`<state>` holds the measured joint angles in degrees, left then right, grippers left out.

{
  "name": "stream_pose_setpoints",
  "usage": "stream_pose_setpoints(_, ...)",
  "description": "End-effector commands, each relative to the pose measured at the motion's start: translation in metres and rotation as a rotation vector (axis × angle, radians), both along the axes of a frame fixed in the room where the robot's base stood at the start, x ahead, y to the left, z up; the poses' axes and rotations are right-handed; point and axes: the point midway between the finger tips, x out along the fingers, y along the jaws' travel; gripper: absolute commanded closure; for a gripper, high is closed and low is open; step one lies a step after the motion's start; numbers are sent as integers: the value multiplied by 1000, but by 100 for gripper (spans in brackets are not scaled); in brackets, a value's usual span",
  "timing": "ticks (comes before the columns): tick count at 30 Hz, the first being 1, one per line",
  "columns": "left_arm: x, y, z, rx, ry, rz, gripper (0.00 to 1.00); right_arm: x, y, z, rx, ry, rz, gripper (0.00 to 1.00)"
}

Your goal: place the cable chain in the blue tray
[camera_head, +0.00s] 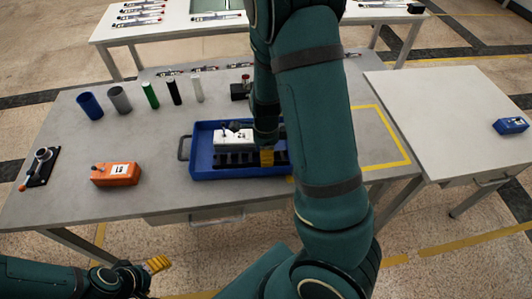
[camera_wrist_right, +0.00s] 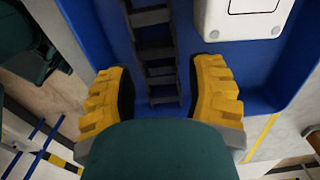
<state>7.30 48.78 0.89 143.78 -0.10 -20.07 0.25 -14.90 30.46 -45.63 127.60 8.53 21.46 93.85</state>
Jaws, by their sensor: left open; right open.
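The blue tray (camera_head: 235,174) stands mid-table, and its blue floor and wall show in the right wrist view (camera_wrist_right: 90,40). The black cable chain (camera_wrist_right: 154,52) lies inside the tray along its near side; in the head view its dark links (camera_head: 222,160) show beside the white box. My right gripper (camera_head: 267,157) is low over the tray's right part. Its yellow fingers (camera_wrist_right: 162,82) are open, apart on either side of the chain's line, with nothing held. My left gripper (camera_head: 157,264) is open and empty, low in front of the table at the left.
A white box (camera_head: 232,137) sits in the tray behind the chain. An orange box (camera_head: 116,174) and a dark stand (camera_head: 40,167) are at the left. Several cylinders (camera_head: 120,99) line the back. A side table (camera_head: 450,115) holds a blue block (camera_head: 510,126).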

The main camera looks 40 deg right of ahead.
Motion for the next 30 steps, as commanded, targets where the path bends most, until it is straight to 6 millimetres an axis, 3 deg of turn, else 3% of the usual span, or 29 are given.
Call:
stream_pose_setpoints(3,-2,0,19,-1,5,-1,30,1,1,32,0,-5,2,46)
stream_pose_setpoints(12,7,1,45,3,-14,14,30,1,1,86,0,-3,2,46)
stream_pose_setpoints(18,10,2,51,5,-21,19,30,1,0,99,0,-1,1,46)
stream_pose_setpoints(30,10,2,50,5,-21,20,30,0,0,100,1,-1,1,46)
